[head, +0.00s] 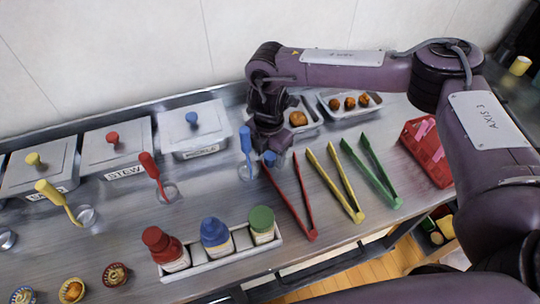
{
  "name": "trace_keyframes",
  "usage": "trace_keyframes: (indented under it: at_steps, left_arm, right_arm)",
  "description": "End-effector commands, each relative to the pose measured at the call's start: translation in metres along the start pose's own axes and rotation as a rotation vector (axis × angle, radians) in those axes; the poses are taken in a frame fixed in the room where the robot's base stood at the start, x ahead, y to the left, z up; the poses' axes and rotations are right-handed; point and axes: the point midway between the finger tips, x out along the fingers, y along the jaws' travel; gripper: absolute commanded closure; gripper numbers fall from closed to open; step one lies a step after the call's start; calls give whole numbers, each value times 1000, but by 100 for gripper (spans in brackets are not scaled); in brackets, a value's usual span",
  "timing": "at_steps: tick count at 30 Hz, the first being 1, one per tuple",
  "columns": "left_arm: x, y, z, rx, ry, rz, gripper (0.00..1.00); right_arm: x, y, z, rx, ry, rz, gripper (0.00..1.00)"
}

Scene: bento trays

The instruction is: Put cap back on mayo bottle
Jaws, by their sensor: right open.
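My right gripper (270,154) points down behind the rack, beside the blue-handled ladle (246,140). It is open. A small blue piece (270,159) shows at its fingertips; I cannot tell whether it is a cap or whether the fingers touch it. My left gripper is not in view.
Red tongs (297,203), yellow tongs (338,185) and green tongs (372,172) lie right of the rack. Lidded steel containers (200,135) line the wall. White trays with fried pieces (350,113) sit behind my gripper. A red basket (428,152) stands at right.

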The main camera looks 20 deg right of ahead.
Motion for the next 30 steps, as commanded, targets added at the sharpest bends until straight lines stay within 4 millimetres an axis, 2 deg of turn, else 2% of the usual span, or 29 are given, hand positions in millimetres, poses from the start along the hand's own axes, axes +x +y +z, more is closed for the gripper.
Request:
trace_keyframes:
  at_steps: [3,13,24,26,30]
  left_arm:
    - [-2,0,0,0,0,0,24]
    - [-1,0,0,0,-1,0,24]
    - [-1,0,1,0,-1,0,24]
    - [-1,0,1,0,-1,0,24]
    - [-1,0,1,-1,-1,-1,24]
  right_arm:
    - [8,0,0,1,-1,-1,45]
    - [9,0,0,1,-1,0,45]
    - [9,0,0,1,-1,0,92]
    - [9,0,0,0,0,0,95]
    - [9,0,0,1,-1,0,95]
